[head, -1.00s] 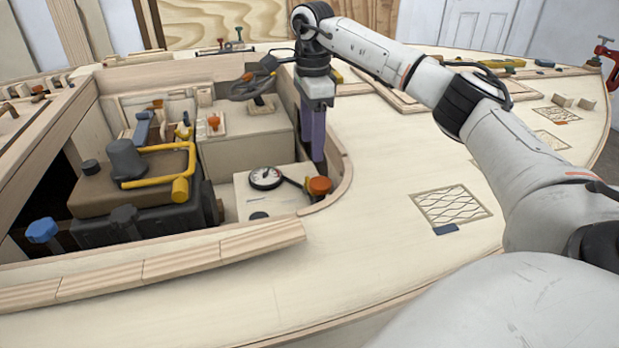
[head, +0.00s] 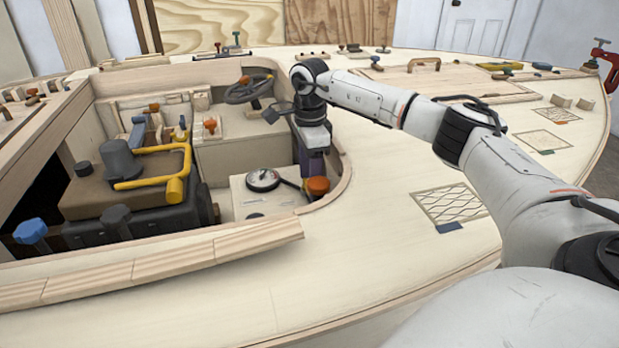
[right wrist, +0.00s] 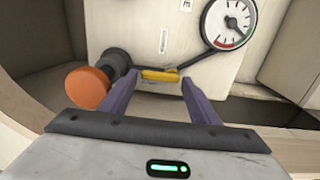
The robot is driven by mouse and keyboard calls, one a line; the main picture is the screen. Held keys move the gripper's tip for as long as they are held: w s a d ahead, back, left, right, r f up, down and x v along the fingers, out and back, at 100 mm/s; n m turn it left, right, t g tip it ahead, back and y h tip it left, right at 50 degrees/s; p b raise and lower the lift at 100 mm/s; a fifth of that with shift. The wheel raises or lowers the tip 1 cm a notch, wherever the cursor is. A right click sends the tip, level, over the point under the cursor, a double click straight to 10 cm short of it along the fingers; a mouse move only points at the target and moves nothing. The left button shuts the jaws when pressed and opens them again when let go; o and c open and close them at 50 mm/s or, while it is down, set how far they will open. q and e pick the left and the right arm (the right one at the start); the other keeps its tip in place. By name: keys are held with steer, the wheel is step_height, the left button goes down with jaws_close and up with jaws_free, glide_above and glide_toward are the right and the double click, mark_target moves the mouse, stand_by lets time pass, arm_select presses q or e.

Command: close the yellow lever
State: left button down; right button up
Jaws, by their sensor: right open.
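A short yellow lever (right wrist: 160,75) lies crosswise on the pale panel in the right wrist view, beside a black fitting with an orange knob (right wrist: 87,88). My right gripper (right wrist: 158,84) is open, its two purple fingers reaching toward the panel on either side of the lever. I cannot tell whether they touch it. In the head view my right gripper (head: 311,168) points down into the cockpit's right corner, near the orange knob (head: 317,186), and the lever is hidden there. My left gripper is not in view.
A round gauge (head: 262,180) sits left of my right gripper, and a black steering wheel (head: 248,89) stands behind it. The curved wooden cockpit rim (head: 343,180) is close on the right. A dark engine with a yellow pipe (head: 172,190) is further left.

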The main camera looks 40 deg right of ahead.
steer(key=c, duration=0.8)
steer(key=shift+r, duration=0.1)
